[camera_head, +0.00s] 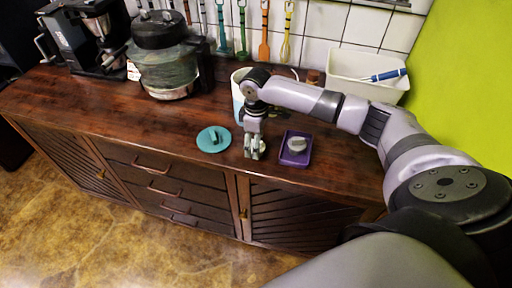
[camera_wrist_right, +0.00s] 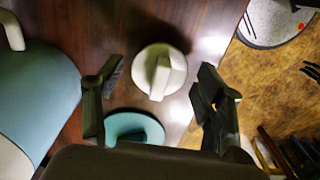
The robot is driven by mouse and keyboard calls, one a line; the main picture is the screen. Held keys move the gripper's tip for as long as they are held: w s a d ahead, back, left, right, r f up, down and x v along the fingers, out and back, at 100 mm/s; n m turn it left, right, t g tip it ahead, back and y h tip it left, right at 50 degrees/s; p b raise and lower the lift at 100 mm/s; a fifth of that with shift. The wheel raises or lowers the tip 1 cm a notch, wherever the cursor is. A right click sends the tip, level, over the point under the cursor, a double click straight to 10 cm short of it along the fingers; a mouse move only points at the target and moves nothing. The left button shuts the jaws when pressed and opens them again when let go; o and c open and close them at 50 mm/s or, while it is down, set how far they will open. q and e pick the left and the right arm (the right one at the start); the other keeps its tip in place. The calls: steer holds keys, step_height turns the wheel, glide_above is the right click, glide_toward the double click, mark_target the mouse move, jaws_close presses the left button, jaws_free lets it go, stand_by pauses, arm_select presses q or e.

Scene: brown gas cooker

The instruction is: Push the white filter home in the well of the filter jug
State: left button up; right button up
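A round white filter (camera_wrist_right: 147,72) with a raised ridge across its top shows in the right wrist view, between my right gripper's fingers (camera_wrist_right: 158,92). Gaps show on both sides, so the gripper is open. In the head view this gripper (camera_head: 255,153) points down at the counter's front, hiding most of what lies beneath it. The filter jug (camera_head: 237,92), white and teal, stands behind it, partly hidden by my arm; it also shows in the left of the wrist view (camera_wrist_right: 38,105). Its well is not visible. My left gripper is out of view.
A teal lid (camera_head: 207,145) lies left of the gripper. A purple tray (camera_head: 296,161) holding a greyish ridged piece (camera_head: 297,144) lies right. A white bin (camera_head: 350,88) with a blue-handled brush stands behind. A glass pot (camera_head: 165,75) and coffee machine stand back left. The counter's front left is clear.

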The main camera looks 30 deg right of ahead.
steer(key=c, duration=1)
steer(key=shift+r, duration=0.1)
step_height(320, 180, up, 20)
steer(key=b, duration=0.2)
steer(key=shift+b, duration=0.35)
steer(key=o, duration=0.7)
steer(key=shift+c, duration=0.2)
steer(key=c, duration=0.6)
